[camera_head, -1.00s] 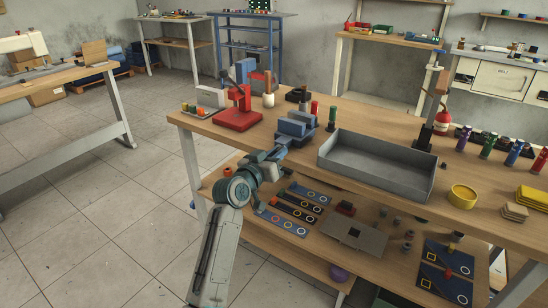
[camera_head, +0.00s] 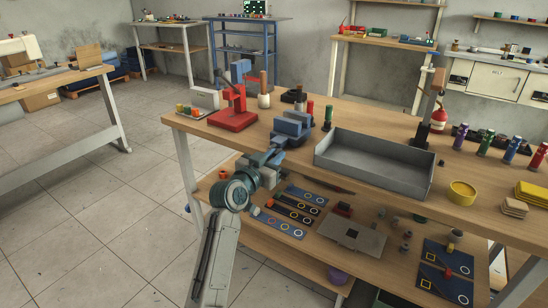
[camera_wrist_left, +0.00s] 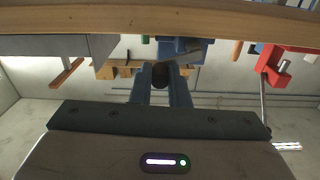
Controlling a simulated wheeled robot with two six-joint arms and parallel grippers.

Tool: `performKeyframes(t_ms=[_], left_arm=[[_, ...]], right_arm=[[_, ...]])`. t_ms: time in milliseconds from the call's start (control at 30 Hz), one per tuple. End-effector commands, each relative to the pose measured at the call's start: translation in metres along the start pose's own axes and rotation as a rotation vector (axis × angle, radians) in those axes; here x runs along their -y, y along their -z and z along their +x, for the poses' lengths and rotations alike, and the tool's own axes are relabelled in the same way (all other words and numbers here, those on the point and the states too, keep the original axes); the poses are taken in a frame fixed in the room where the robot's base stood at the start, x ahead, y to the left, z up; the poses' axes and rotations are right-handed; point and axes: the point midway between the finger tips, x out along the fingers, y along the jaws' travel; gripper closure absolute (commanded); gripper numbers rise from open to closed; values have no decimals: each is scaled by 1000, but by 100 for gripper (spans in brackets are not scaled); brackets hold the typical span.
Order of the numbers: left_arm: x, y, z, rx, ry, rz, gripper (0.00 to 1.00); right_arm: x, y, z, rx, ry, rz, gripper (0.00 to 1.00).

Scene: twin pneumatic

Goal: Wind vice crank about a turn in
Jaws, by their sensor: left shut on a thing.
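The blue vice (camera_head: 291,128) stands at the front edge of the workbench, left of the grey tray. My left gripper (camera_head: 277,152) is just in front of and below it, at the bench edge. In the left wrist view, my left gripper (camera_wrist_left: 161,84) is shut on a dark round knob (camera_wrist_left: 160,72), which looks like the vice crank's handle. The vice's blue body (camera_wrist_left: 185,48) shows just beyond the fingertips. The rest of the crank is mostly hidden by the gripper. My right gripper is in neither view.
A red press (camera_head: 233,119) stands left of the vice. The grey tray (camera_head: 370,170) is close on its right. The bench's front edge (camera_wrist_left: 160,18) spans the wrist view. A lower shelf with blue strips (camera_head: 280,226) lies beneath my gripper.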

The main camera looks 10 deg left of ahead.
Motion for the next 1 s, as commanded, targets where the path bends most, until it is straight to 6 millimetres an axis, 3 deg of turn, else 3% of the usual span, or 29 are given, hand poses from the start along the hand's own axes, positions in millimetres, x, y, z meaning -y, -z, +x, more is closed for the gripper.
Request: performKeyframes(t_ms=[67, 100, 200, 567, 1000], left_arm=[[0, -2, 0, 4, -1, -2, 100], [0, -2, 0, 4, -1, -2, 77], [0, -1, 0, 3, -1, -2, 63], [0, -1, -7, 1, 1, -1, 63], [0, -1, -88, 2, 0, 1, 63]], right_arm=[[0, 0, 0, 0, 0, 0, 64], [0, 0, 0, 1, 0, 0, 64], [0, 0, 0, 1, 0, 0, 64], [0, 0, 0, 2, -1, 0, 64], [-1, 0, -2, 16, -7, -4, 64]])
